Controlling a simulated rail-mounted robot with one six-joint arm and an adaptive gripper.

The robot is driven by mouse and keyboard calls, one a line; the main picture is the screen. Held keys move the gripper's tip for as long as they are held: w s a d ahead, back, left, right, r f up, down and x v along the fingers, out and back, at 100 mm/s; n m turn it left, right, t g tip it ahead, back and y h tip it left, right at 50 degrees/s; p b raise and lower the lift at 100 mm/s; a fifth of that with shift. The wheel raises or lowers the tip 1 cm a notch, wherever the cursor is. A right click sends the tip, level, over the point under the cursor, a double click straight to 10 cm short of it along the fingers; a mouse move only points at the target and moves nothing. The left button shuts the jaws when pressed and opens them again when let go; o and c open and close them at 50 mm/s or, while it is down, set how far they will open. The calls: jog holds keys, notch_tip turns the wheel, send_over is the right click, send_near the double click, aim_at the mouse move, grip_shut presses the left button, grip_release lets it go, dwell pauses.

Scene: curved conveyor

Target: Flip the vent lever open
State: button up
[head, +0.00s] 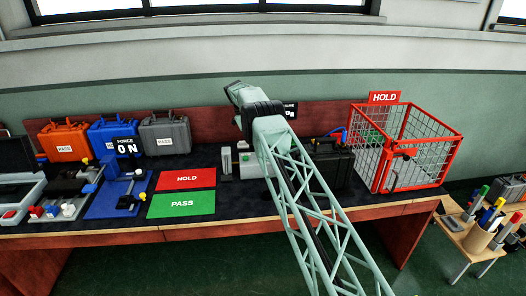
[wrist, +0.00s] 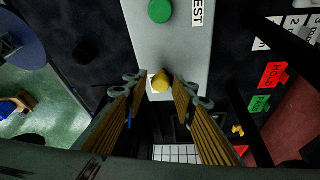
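In the wrist view a grey panel (wrist: 145,38) carries a green button (wrist: 160,11) and the label "EST", partly cut off. A yellow rounded knob (wrist: 160,82), which looks like the end of the vent lever, stands at the panel's near end with a white patch beside it. My gripper (wrist: 160,88) is open, one finger on each side of the knob, with small gaps showing. Whether the lever is open or closed cannot be told. In the head view the grey device (head: 247,163) is partly hidden by my arm, and the gripper is hidden too.
A black case (head: 330,165) and red wire cage (head: 415,150) stand right of the device. Red HOLD (head: 187,179) and green PASS (head: 181,204) mats lie left. Orange (head: 65,142), blue (head: 108,138) and grey (head: 166,136) cases stand farther left.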

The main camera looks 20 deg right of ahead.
jog(key=shift+o, duration=0.5)
jog(key=shift+r, duration=0.15)
notch_tip(320, 180, up, 10)
dwell(0.5)
jog(key=shift+c, duration=0.7)
jog(key=shift+f, duration=0.2)
jog(key=c, duration=0.5)
jog(key=shift+s+a+f+n+y, duration=0.15)
jog(key=shift+f+n+y, duration=0.15)
jog(key=shift+f+y, duration=0.2)
grip_shut()
jog(key=s+a+f+t+y+p, duration=0.1)
jog(key=s+a+f+t+y, duration=0.15)
jog(key=a+t+y, duration=0.5)
jog(key=s+d+r+m+t+h+p, duration=0.1)
jog(key=s+d+r+m+t, duration=0.1)
jog(key=s+d+m, duration=0.5)
jog(key=s+d, duration=0.4)
jog(key=d, duration=0.3)
jog(key=shift+d+m, duration=0.25)
jog(key=shift+m, duration=0.05)
